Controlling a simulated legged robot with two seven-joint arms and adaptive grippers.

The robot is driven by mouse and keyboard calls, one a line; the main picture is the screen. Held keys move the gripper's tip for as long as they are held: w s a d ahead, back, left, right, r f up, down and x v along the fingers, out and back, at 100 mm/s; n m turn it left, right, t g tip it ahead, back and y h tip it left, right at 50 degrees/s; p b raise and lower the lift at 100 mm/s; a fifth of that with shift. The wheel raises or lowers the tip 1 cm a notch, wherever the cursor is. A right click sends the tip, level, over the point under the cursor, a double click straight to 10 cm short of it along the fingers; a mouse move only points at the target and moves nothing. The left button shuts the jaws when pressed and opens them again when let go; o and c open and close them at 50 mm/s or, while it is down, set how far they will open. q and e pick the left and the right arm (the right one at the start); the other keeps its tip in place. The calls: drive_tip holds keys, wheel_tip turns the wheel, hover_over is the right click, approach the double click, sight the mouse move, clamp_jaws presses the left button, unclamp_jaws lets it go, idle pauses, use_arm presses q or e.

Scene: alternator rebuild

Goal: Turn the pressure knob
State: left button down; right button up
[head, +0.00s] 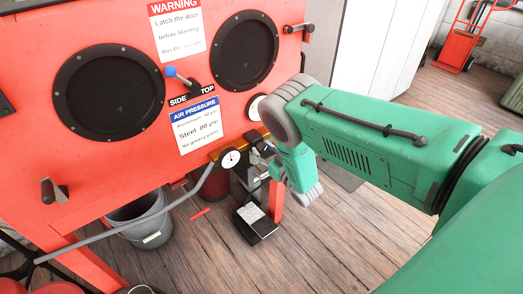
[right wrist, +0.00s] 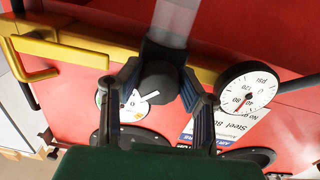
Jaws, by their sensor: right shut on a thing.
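The pressure knob (right wrist: 157,88) is a dark round knob with a white pointer mark, fixed below a clear bowl on a yellow pipe. In the right wrist view my right gripper (right wrist: 160,78) has its two dark fingers on either side of the knob, shut on it. A white pressure gauge (right wrist: 247,90) with a red needle sits beside it on the pipe; it also shows in the head view (head: 230,158). In the head view my right gripper (head: 267,158) is partly hidden by its own wrist, and the knob is hard to make out. My left gripper is out of view.
The red blast cabinet (head: 100,185) carries two black glove ports, an air pressure sign (head: 196,125) and a blue-tipped lever (head: 180,76). A second dial (head: 254,107) sits higher. A black pedal (head: 255,222) lies on the wooden floor.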

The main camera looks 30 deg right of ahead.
drive_tip(key=n+b, duration=0.1)
drive_tip(key=n, duration=0.1)
drive_tip(key=shift+d+n, duration=0.1)
drive_tip(key=shift+n, duration=0.3)
drive_tip(key=n+b, duration=0.2)
drive_tip(key=n, duration=0.3)
drive_tip(key=shift+n, duration=0.3)
drive_tip(key=o, duration=1.2)
drive_tip(key=shift+c, duration=0.2)
drive_tip(key=shift+s, duration=0.55)
drive_tip(key=s, duration=1.1)
drive_tip(key=shift+d+f, duration=0.15)
drive_tip(key=shift+d, duration=0.15)
